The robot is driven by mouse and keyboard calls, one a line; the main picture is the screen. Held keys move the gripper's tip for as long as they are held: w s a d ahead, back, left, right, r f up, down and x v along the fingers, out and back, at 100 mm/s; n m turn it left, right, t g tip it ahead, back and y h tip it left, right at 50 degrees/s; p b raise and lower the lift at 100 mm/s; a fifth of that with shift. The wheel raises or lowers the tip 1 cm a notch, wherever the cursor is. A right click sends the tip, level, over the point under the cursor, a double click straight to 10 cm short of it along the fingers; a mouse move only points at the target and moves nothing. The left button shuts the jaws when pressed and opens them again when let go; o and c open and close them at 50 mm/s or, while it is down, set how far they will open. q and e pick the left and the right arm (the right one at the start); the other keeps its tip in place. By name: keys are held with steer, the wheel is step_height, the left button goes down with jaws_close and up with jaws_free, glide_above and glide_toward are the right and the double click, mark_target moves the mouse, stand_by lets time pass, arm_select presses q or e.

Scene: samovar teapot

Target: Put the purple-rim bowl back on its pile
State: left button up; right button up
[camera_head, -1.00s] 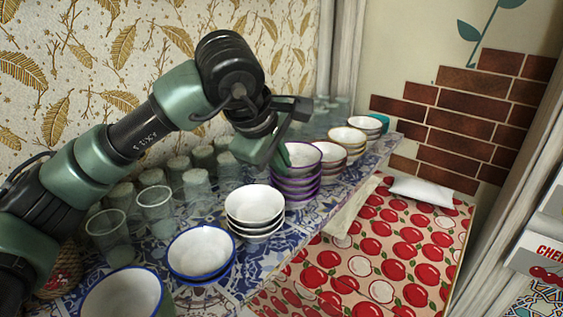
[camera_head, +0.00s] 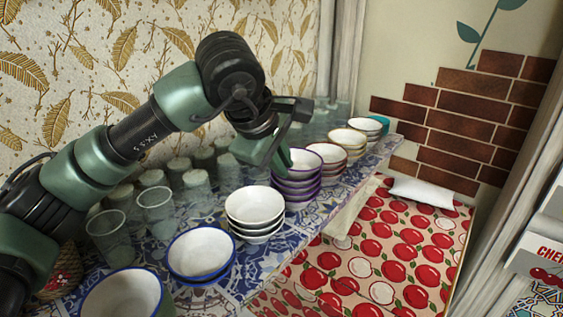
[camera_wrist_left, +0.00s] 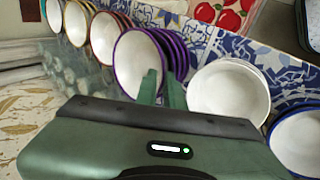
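The purple-rim bowl (camera_head: 298,160) is white inside and sits at the top of the pile of purple-rim bowls (camera_head: 298,193). In the left wrist view the bowl's mouth (camera_wrist_left: 135,62) faces the camera, with the other purple rims (camera_wrist_left: 180,52) close behind it. My left gripper (camera_head: 280,160) is at the bowl's left rim in the head view. In the left wrist view its two fingers (camera_wrist_left: 163,88) are a little apart, with the bowl's rim seeming to pass between them. I cannot tell whether they press on it. My right gripper is not in view.
White black-rim bowls (camera_head: 255,207) stand just in front of the pile, blue-rim bowls (camera_head: 200,252) nearer, brown-rim bowls (camera_head: 327,153) behind. Several clear glasses (camera_head: 157,210) crowd the left of the shelf. The shelf edge drops to an apple-print cloth (camera_head: 400,240) at right.

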arm_select(q)
steer(key=shift+s+f, duration=0.2)
steer(key=shift+f, duration=0.35)
steer(key=b+v, duration=0.2)
steer(key=v, duration=0.6)
steer(key=shift+w+r, duration=0.3)
steer(key=shift+r, duration=0.1)
